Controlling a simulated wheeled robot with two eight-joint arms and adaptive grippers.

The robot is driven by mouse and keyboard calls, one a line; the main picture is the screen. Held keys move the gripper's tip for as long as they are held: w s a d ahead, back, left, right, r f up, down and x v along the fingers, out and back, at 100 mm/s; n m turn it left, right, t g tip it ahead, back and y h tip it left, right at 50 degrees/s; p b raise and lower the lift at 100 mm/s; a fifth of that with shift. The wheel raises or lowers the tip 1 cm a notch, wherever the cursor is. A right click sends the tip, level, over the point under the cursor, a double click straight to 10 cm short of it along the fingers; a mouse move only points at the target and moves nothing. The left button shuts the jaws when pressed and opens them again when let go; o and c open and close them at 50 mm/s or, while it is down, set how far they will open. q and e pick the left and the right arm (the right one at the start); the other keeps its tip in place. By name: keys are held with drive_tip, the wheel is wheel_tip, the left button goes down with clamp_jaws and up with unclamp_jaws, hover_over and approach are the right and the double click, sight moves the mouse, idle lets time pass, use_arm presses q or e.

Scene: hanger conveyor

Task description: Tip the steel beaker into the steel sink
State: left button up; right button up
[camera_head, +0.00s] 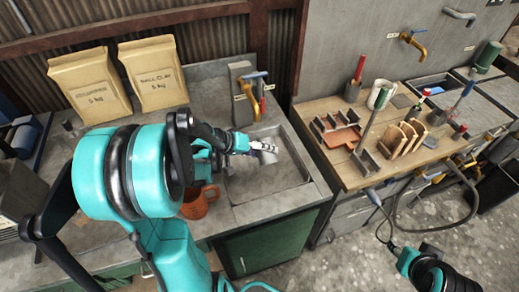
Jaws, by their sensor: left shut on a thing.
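The steel beaker (266,153) is a small grey metal vessel near the middle of the head view. My left gripper (243,144) comes from the left and is shut on the beaker. It holds the beaker over the steel sink (264,194), a grey rectangular basin set in the counter. The beaker appears tilted, but its mouth and contents are too small to make out. I cannot tell whether that gripper is open.
An orange mug (198,202) stands left of the sink, partly behind my left arm. A tap (247,92) rises at the sink's back edge. Two paper bags (152,76) stand behind.

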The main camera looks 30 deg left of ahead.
use_arm(q)
drive_tip(key=shift+a, duration=0.1)
drive_tip(key=shift+f+n+g+h, duration=0.1)
drive_tip(key=shift+n+g+h, duration=0.2)
drive_tip(key=shift+h, duration=0.1)
idle(0.3)
drive_tip(key=shift+w+a+f+n+g+h+b, duration=0.15)
drive_tip(key=shift+n+g+h+b, duration=0.15)
drive_tip(key=shift+b, duration=0.15)
idle(0.5)
